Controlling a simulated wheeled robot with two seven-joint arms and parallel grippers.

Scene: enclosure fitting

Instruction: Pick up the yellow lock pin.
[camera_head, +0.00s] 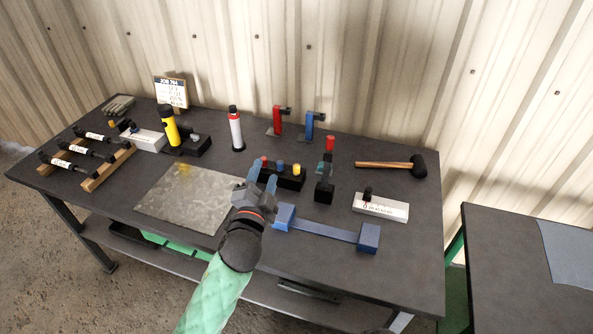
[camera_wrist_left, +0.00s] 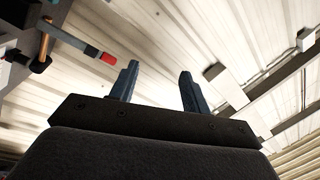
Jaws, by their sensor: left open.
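The yellow lock pin (camera_head: 297,169) stands at the right end of a black holder block (camera_head: 285,180) near the middle of the table, with a red pin (camera_head: 264,161) and a blue pin (camera_head: 281,166) to its left. My left gripper (camera_head: 263,176) is open and appears empty, in front of the holder's left end and left of the yellow pin. Its two fingers also show apart in the left wrist view (camera_wrist_left: 159,82), where the yellow pin is not seen. My right gripper is not in view.
A blue two-ended bracket (camera_head: 328,230) lies right of my left arm. A metal plate (camera_head: 160,205) lies to the left. A black stand with a red top (camera_head: 329,144), a white box (camera_head: 380,208) and a mallet (camera_head: 385,165) are to the right. A white-and-red tube (camera_head: 236,132) stands behind.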

